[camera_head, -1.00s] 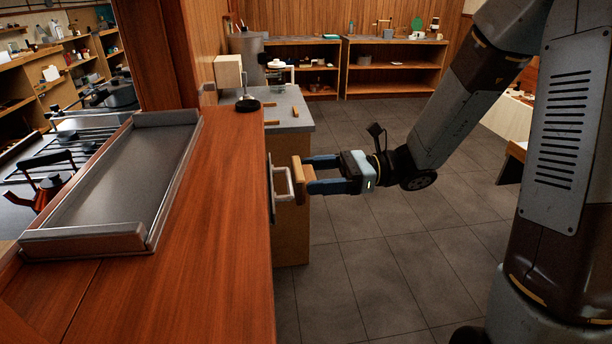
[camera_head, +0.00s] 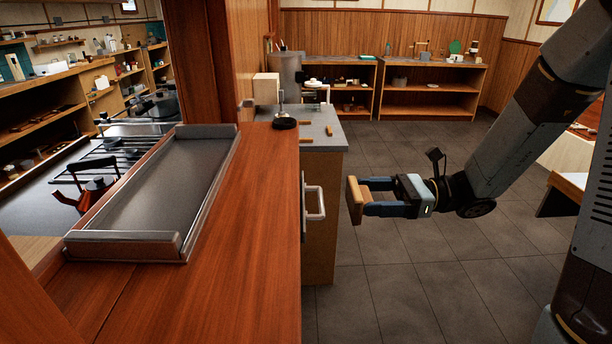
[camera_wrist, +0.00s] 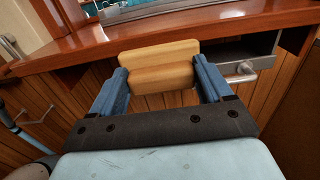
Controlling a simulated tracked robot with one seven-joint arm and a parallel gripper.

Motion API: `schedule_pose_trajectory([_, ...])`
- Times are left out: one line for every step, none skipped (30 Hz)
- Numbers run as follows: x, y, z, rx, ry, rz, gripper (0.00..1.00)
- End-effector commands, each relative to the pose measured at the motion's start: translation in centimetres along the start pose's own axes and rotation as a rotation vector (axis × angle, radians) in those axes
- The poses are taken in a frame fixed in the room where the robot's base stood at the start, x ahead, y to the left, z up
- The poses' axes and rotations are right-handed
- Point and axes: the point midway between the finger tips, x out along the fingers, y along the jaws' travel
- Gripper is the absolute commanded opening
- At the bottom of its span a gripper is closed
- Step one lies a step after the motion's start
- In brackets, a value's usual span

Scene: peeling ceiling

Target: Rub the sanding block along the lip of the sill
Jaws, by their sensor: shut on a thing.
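The sanding block (camera_head: 355,200) is a tan wooden block with a raised grip. My gripper (camera_head: 372,197) is shut on it, and the blue fingers hold it from both sides. In the wrist view the block (camera_wrist: 158,68) sits between the fingertips of my gripper (camera_wrist: 160,80). The sill is a broad reddish-brown wooden top (camera_head: 235,240) on the left in the head view. Its front lip (camera_wrist: 200,32) runs across the wrist view beyond the block. In the head view the block hangs to the right of the sill, apart from it.
A grey metal tray (camera_head: 165,185) lies on the sill. A pale handle (camera_head: 314,203) sticks out below the sill's edge, between it and the block. A grey-topped counter (camera_head: 325,135) stands behind. Tiled floor (camera_head: 420,290) is clear below my arm.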

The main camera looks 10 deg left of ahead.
Motion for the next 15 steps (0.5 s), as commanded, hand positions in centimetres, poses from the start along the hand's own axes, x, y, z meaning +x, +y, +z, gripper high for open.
schedule_pose_trajectory([-0.9,-0.1,0.0,0.000,-0.001,-0.004,0.12])
schedule_pose_trajectory([-1.4,-0.1,0.0,0.000,-0.001,-0.003,0.12])
schedule_pose_trajectory([-2.0,-0.1,0.0,0.000,0.000,-0.003,0.12])
schedule_pose_trajectory([-2.5,-0.1,0.0,0.000,0.000,-0.004,0.12])
schedule_pose_trajectory([-3.0,-0.1,0.0,0.000,-0.001,-0.003,0.12])
schedule_pose_trajectory([-3.6,-0.1,0.0,-0.001,-0.001,-0.003,0.12])
schedule_pose_trajectory([-4.1,-0.1,0.0,-0.001,-0.001,-0.003,0.12])
schedule_pose_trajectory([-4.6,-0.1,0.0,0.000,0.000,-0.002,0.12])
schedule_pose_trajectory([-5.3,-0.1,0.0,0.000,-0.001,-0.004,0.12])
schedule_pose_trajectory([-5.8,-0.1,0.0,0.000,-0.001,-0.003,0.12])
schedule_pose_trajectory([-6.2,-0.1,0.0,0.000,-0.001,-0.002,0.12])
schedule_pose_trajectory([-6.8,-0.1,0.0,0.000,-0.001,-0.003,0.12])
schedule_pose_trajectory([-7.3,-0.1,0.0,0.000,0.000,-0.002,0.12])
schedule_pose_trajectory([-7.7,-0.1,0.0,-0.001,0.000,-0.002,0.12])
schedule_pose_trajectory([-8.2,-0.1,0.0,-0.001,-0.001,-0.003,0.12])
